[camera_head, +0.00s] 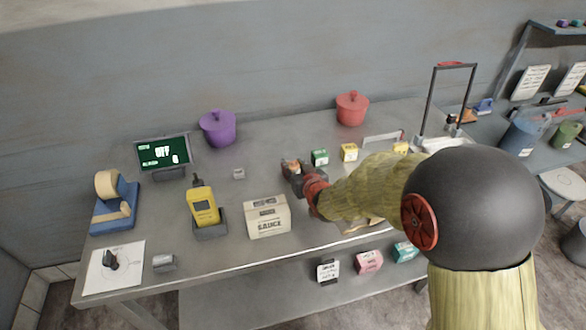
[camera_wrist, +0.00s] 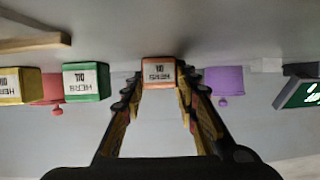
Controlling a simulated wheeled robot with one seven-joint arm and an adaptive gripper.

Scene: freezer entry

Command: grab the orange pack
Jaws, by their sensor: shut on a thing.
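The orange pack (camera_wrist: 159,73), a small box with a white "HERB OIL" label, sits between the fingertips of my gripper (camera_wrist: 158,88) in the wrist view. My gripper is shut on it, with a finger at each side. In the head view the orange pack (camera_head: 293,167) shows only in part, by my gripper (camera_head: 297,172) over the middle of the table. I cannot tell whether the pack touches the table.
A green pack (camera_head: 320,157) and a yellow pack (camera_head: 349,152) stand right of my gripper. A sauce box (camera_head: 267,218) stands in front to the left. Purple (camera_head: 218,128) and red (camera_head: 352,108) pots stand behind. The table between the sauce box and purple pot is mostly clear.

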